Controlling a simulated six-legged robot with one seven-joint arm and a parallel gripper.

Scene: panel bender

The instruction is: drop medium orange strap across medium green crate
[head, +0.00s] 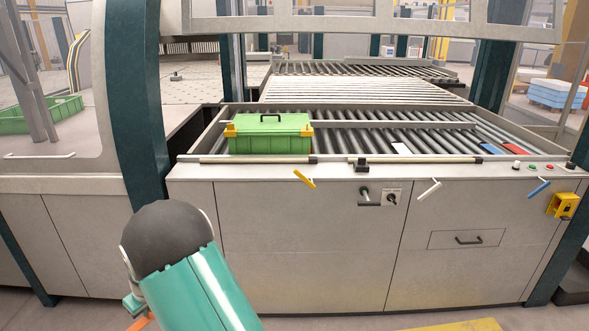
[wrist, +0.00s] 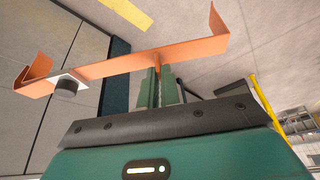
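A green crate (head: 270,143) with a black top handle and yellow-orange corner pieces sits on the roller conveyor (head: 370,138), at its left front in the head view. An orange strap (wrist: 125,65), long with bent-up ends, shows in the wrist view. My gripper (wrist: 160,82) is shut on the strap near its middle, with a finger on each side. A white and black piece shows on the strap near its left end. In the head view, my arm fills the lower left and my gripper is out of sight. Only a small orange sliver shows at the bottom edge there.
The conveyor's front ledge (head: 400,168) stands above a grey cabinet (head: 290,240). Yellow (head: 304,179), white (head: 430,189) and blue (head: 539,188) pieces show along its front. A dark green post (head: 138,100) rises left of the crate. Rollers right of the crate are mostly clear.

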